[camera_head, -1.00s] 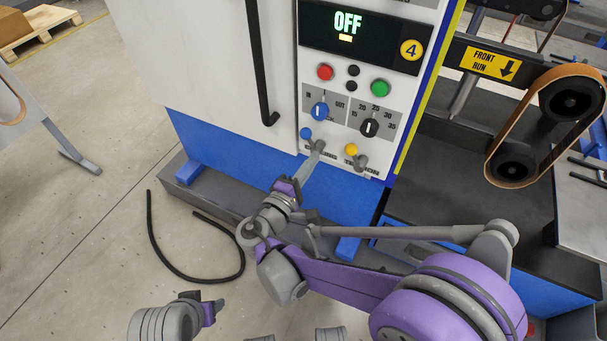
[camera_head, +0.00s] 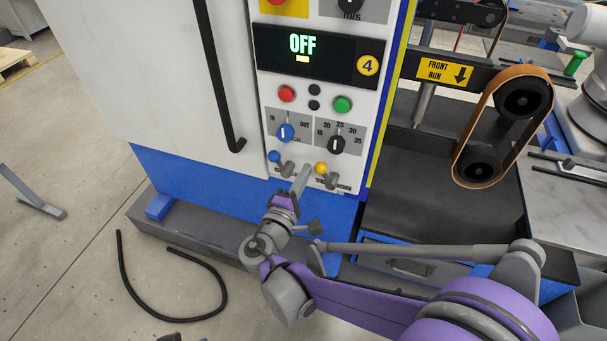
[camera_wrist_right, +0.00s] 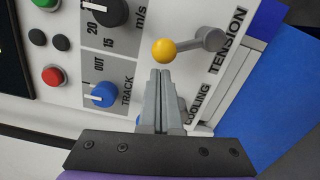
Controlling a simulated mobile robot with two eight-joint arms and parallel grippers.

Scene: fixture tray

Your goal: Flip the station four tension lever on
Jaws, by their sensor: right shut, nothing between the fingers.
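The tension lever has a yellow ball (camera_head: 321,168) and a grey pivot at the lower right of the station four panel (camera_head: 262,115). In the right wrist view its yellow ball (camera_wrist_right: 163,51) and arm show beside the printed word TENSION, with the ball towards the panel's upper left. My right gripper (camera_head: 304,171) is shut and empty, just left of this lever. In the right wrist view its fingertips (camera_wrist_right: 161,73) lie close to the ball; whether they touch is unclear. The display (camera_head: 303,46) reads OFF. My left gripper is not clearly in view.
The cooling lever's blue ball (camera_head: 274,156) is just left of my gripper. The blue track knob (camera_head: 285,132) and black speed knob (camera_head: 336,144) sit above, under red (camera_head: 286,93) and green (camera_head: 342,104) buttons. A belt unit (camera_head: 503,125) stands to the right.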

